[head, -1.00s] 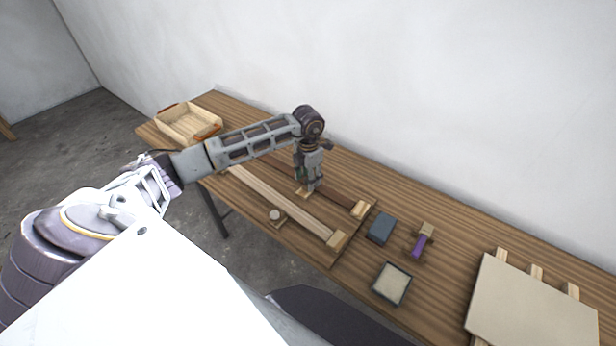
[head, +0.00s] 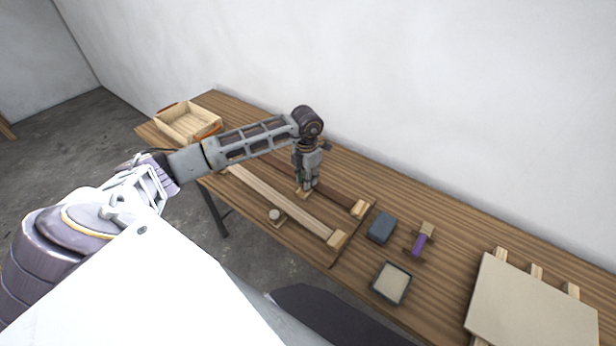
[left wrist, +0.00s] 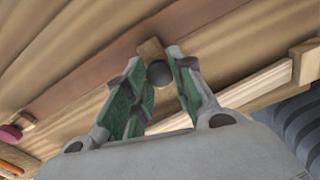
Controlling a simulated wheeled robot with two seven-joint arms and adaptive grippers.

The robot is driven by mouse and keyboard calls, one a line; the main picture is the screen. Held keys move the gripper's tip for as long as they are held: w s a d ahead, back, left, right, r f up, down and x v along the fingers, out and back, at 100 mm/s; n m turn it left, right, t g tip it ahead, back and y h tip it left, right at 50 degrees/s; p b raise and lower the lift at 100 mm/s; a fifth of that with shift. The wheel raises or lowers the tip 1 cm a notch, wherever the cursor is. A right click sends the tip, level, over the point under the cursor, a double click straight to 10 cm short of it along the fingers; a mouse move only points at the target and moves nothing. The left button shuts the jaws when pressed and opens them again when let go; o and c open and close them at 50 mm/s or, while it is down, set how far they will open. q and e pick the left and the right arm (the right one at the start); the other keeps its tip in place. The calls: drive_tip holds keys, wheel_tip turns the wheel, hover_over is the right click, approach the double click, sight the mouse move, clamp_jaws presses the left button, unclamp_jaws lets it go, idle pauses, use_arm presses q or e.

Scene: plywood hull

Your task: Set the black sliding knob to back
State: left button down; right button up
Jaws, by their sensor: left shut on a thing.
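The black sliding knob (left wrist: 158,73) shows as a dark ball on a small wooden piece (left wrist: 150,48) in the left wrist view. In the head view the knob is hidden by my gripper, but the wooden piece (head: 303,194) shows under it, between a dark brown strip (head: 338,195) and a pale strip (head: 285,205). My left gripper (head: 307,189) points down at the middle of these strips. Its green-padded fingers (left wrist: 160,78) stand either side of the knob and are shut on it. My right gripper is in neither view.
A pale round knob (head: 274,214) sits on the front edge side. A blue block (head: 382,228), a purple-handled piece (head: 419,244), a framed tray (head: 391,283) and a pale board (head: 530,308) lie right. A wooden box (head: 188,122) stands far left.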

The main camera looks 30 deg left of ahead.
use_arm(q)
drive_tip(key=shift+s+a, duration=0.15)
drive_tip(key=shift+s, duration=1)
drive_tip(key=c, duration=1.2)
unclamp_jaws()
drive_tip(key=shift+r, duration=6)
